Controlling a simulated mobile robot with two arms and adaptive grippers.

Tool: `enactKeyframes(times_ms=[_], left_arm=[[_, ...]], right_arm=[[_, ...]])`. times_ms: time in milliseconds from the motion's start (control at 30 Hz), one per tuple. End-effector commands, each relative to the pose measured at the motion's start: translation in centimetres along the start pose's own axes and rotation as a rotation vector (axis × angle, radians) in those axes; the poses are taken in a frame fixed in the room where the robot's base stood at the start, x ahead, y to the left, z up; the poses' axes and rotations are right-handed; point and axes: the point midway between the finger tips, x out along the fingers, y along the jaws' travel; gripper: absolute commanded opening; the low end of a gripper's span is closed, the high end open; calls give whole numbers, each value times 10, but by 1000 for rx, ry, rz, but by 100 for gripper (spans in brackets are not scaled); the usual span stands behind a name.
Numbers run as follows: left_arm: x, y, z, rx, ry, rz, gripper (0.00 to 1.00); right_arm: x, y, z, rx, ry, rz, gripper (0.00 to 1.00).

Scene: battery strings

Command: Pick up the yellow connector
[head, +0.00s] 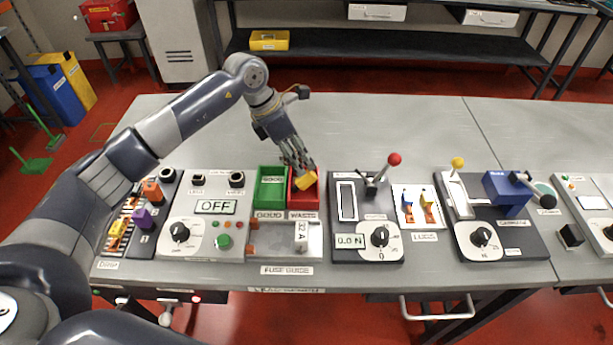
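On the rack at the far left of the bench, a yellow connector (117,229) sits low on a striped strip. A purple connector (142,217) and an orange connector (152,190) are to its right. My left gripper (304,172) is away from it, pointing down over the red WASTE bin (305,202). An orange-yellow block (306,181) shows at its fingertips; whether it is gripped or lies in the bin, I cannot tell. My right gripper is not in view.
A green GOOD bin (270,188) adjoins the red bin. A panel reading OFF (215,207) lies between rack and bins. To the right stand a red-knobbed lever (394,160) and a blue device (505,188). The bench behind the stations is clear.

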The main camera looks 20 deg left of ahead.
Motion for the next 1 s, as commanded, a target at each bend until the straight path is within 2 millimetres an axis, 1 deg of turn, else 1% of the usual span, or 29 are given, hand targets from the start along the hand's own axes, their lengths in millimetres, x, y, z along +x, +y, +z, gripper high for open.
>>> enactKeyframes(times_ms=[167,300,400,533,700,733,767,800,867,900,1000], left_arm=[[13,-1,1,-1,1,-3,39],[33,0,3,-1,-1,-4,39],[47,0,2,-1,-2,-2,39],[54,1,2,0,-2,0,39],[55,1,1,0,-2,0,39],[55,1,1,0,-2,0,37],[55,1,1,0,-2,0,30],[54,1,1,0,-2,0,21],[55,1,1,0,-2,0,8],[55,1,1,0,-2,0,6],[55,1,1,0,-1,-1,5]], right_arm=[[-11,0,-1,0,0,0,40],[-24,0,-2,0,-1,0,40],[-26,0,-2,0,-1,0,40],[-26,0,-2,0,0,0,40],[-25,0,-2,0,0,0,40],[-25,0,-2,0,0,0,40],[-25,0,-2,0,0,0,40],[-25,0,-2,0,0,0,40],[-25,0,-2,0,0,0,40],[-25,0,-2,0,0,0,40],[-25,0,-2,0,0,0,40]])
